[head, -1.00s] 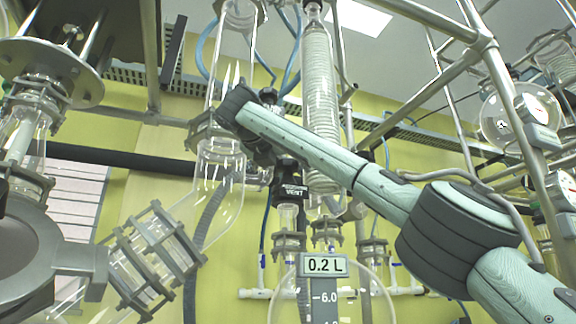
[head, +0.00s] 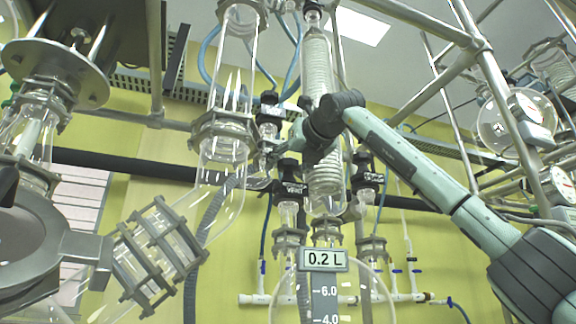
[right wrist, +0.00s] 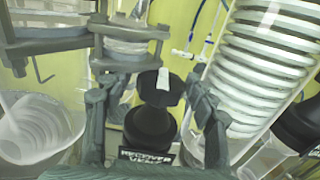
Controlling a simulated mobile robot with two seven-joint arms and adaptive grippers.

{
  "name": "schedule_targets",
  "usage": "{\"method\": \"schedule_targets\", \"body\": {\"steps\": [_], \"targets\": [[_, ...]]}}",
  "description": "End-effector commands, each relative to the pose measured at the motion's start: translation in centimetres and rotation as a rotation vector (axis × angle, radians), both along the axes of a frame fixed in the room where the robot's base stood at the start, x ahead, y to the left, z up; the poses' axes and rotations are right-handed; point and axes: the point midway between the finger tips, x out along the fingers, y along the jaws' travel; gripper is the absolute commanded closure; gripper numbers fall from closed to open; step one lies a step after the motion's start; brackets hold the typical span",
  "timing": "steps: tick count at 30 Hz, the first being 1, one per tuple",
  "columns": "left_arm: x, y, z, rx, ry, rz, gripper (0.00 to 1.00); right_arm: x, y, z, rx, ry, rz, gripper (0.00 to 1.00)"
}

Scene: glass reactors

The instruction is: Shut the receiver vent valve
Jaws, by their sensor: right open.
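The receiver vent valve (head: 290,188) is a black valve with a "VENT" label, on a glass neck in the middle of the head view. In the right wrist view its black knob (right wrist: 155,125) has a faceted top with a white mark running roughly up and down the picture. Its label plate (right wrist: 146,157) is below. My right gripper (head: 270,152) is just above the valve in the head view. In the wrist view its open fingers (right wrist: 158,112) stand on either side of the knob, with gaps visible. My left gripper is not in view.
A coiled glass condenser (head: 322,90) stands close to the right of the gripper. A glass column (head: 222,150) with a clamp ring is close on the left. Another black valve (head: 368,180) is to the right. Metal frame tubes (head: 500,95) cross at the right.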

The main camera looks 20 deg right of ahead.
Motion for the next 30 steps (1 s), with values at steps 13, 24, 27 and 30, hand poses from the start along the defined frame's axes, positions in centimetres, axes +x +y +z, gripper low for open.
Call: {"method": "schedule_targets", "body": {"steps": [13,24,27,30], "targets": [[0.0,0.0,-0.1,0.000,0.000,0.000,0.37,0.1,0.0,-0.1,-0.001,0.002,-0.011,0.84],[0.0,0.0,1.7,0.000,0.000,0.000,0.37,0.1,0.1,0.5,-0.003,0.002,-0.581,0.84],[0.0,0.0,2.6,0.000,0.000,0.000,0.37,0.1,0.0,0.4,0.000,0.001,-0.669,0.84],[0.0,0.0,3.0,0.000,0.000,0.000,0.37,0.1,0.0,0.2,0.000,0.001,-0.720,0.84]]}}
